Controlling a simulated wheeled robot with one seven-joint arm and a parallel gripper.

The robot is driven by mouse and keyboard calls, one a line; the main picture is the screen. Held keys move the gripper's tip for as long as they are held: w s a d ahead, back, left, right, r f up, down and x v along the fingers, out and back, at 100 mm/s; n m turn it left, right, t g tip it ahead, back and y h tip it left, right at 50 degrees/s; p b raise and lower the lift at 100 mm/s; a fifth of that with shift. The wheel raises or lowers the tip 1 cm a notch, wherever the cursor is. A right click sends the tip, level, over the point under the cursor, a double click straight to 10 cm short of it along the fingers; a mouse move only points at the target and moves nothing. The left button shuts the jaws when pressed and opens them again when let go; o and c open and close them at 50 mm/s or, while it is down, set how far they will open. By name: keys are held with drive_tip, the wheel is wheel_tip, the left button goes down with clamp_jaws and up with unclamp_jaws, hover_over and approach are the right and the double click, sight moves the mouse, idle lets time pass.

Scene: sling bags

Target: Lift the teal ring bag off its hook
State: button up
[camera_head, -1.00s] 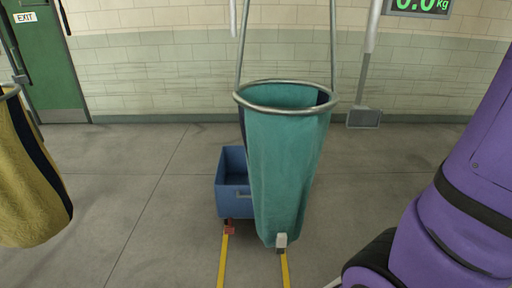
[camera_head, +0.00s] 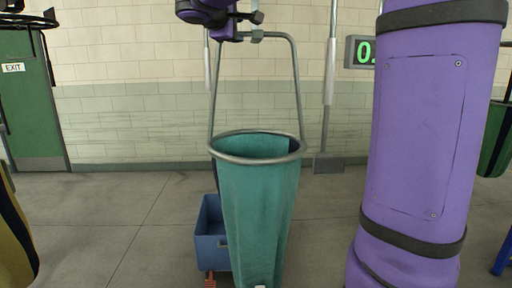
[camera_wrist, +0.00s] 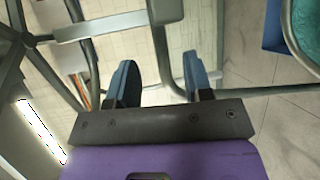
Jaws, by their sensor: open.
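The teal ring bag (camera_head: 258,215) hangs upright in the middle of the head view. Its grey metal ring (camera_head: 256,159) holds its mouth open, and a tall metal bail (camera_head: 297,90) rises from the ring. In the wrist view, part of the teal bag (camera_wrist: 304,22) shows at the upper right. My gripper (camera_head: 256,27) is at the top of the bail, near its top bar. In the wrist view my gripper (camera_wrist: 158,78) is open, with a grey bar (camera_wrist: 162,45) in view between its fingers; contact cannot be told. The hook is not clearly visible.
A blue bin (camera_head: 211,240) stands on the floor behind the bag. A yellow bag (camera_head: 14,235) hangs at the left edge and a green bag (camera_head: 494,140) at the right. A grey post (camera_head: 328,100) stands behind the bail. My purple arm fills the right side.

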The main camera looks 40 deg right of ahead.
sight(241, 33)
drive_tip(key=x, duration=0.4)
drive_tip(key=shift+w+a+f, duration=0.1)
clamp_jaws()
idle(1.3)
